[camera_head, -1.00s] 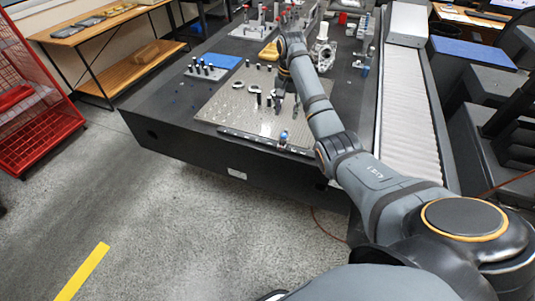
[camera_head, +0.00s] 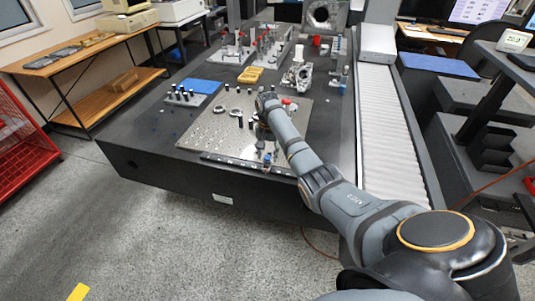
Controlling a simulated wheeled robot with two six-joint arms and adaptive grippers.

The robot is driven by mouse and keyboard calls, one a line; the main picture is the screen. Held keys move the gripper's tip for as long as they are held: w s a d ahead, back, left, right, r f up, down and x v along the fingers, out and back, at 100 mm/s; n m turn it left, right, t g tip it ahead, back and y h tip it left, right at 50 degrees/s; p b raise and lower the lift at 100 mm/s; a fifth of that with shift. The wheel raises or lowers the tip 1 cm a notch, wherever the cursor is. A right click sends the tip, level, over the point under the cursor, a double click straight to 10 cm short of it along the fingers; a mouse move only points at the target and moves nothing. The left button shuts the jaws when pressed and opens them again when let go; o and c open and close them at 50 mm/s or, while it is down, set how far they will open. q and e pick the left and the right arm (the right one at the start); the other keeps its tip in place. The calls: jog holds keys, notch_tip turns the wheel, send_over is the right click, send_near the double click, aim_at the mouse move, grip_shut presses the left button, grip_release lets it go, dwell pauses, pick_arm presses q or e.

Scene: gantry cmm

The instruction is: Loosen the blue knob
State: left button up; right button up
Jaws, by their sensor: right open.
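A small blue knob (camera_head: 267,157) stands at the near edge of the perforated metal plate (camera_head: 215,135), right of the plate's middle. The plate lies on the dark granite table. My right arm reaches in from the lower right over the plate. My right gripper (camera_head: 262,130) hangs below the wrist, a short way beyond the knob and apart from it. It is open; its fingers are small, dark and partly hidden by the arm. My left gripper is out of view.
Several black pins, ring-shaped parts and a red-tipped part stand on the plate near the gripper. A blue pad (camera_head: 200,86) and a yellow tray (camera_head: 250,75) lie behind. A metal casting (camera_head: 297,76) stands at the back right. A ribbed white cover (camera_head: 378,130) runs along the right.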

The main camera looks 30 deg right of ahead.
jog(key=shift+c, duration=1.4)
grip_shut()
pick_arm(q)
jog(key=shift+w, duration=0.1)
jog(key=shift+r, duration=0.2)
